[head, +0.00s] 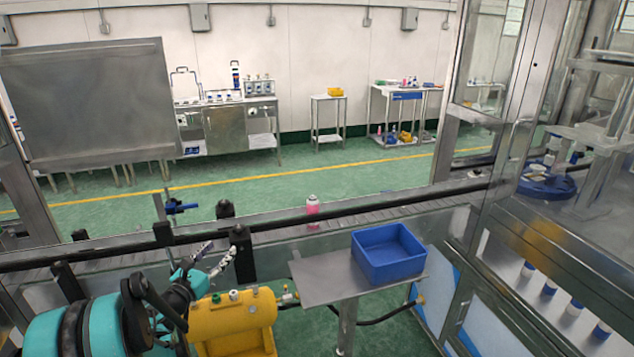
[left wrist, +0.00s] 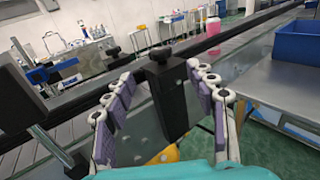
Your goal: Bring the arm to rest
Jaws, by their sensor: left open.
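My left gripper (head: 219,252) is open at the lower left of the head view, near the conveyor's front edge. In the left wrist view its two purple-padded fingers (left wrist: 160,75) stand apart with nothing held between them. A black post with a knob (left wrist: 168,90) shows beyond the fingers, in the gap between them; I cannot tell whether they touch it. My teal left arm comes in from the lower left. My right gripper is not in view.
A pink can (head: 313,209) stands upright on the conveyor (head: 380,208). A blue bin (head: 388,254) sits on a small metal table (head: 325,280), right of my gripper. Several blue-and-white cans stand at the right.

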